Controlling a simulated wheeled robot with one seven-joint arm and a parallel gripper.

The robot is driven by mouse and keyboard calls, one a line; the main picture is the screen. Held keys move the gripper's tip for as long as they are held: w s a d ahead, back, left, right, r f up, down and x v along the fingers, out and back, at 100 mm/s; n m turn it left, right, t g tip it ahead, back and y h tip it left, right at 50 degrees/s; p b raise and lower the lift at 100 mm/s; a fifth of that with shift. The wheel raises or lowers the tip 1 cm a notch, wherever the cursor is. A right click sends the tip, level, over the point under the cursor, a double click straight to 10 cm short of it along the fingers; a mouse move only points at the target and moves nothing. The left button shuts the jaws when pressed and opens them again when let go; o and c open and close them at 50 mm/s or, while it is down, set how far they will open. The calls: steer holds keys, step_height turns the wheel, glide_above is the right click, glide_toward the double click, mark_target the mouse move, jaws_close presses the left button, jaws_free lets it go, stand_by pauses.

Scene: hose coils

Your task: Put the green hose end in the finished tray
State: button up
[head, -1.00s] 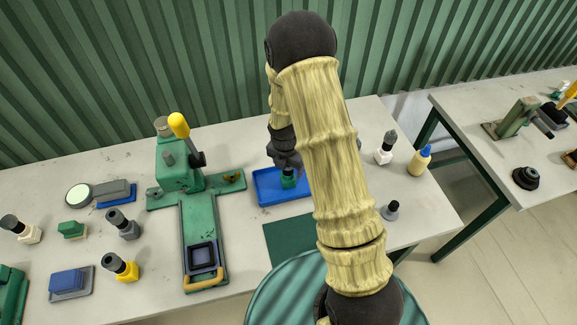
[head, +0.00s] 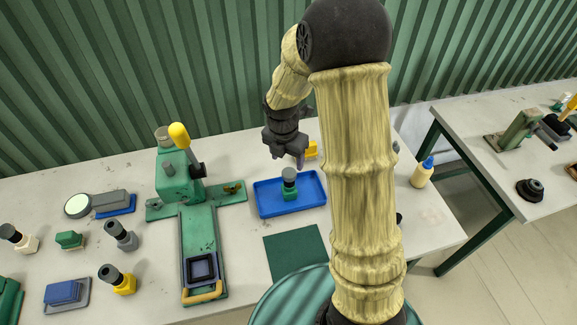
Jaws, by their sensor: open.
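The green hose end (head: 290,186), a green block with a dark grey round top, stands upright in the blue tray (head: 265,207) at the middle of the table. The blue tray is the only open tray I see there; no label shows. My gripper (head: 290,164) is open and empty.
A green press (head: 180,175) with a yellow-tipped lever stands left of the tray. A dark green mat (head: 295,252) lies in front. Several other hose ends (head: 118,279) stand at the left. A glue bottle (head: 422,173) stands at the right. My arm hides part of the table.

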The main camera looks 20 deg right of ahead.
steer(key=shift+s+r, duration=0.2)
steer(key=shift+r, duration=0.3)
steer(key=shift+w, duration=0.15)
steer(key=shift+s+r+m, duration=0.1)
steer(key=shift+s+m, duration=0.15)
steer(key=shift+m, duration=0.25)
steer(key=s+r+m, duration=0.2)
steer(key=s+m, duration=0.5)
steer(key=m, duration=0.6)
steer(key=s+r+m+t+y, duration=0.1)
steer(key=s+r+m, duration=0.2)
steer(key=s+m, duration=0.4)
steer(key=m, duration=0.6)
steer(key=shift+s+d+r+t, duration=0.3)
steer(key=shift+s+d+r, duration=0.05)
steer(key=shift+s, duration=0.05)
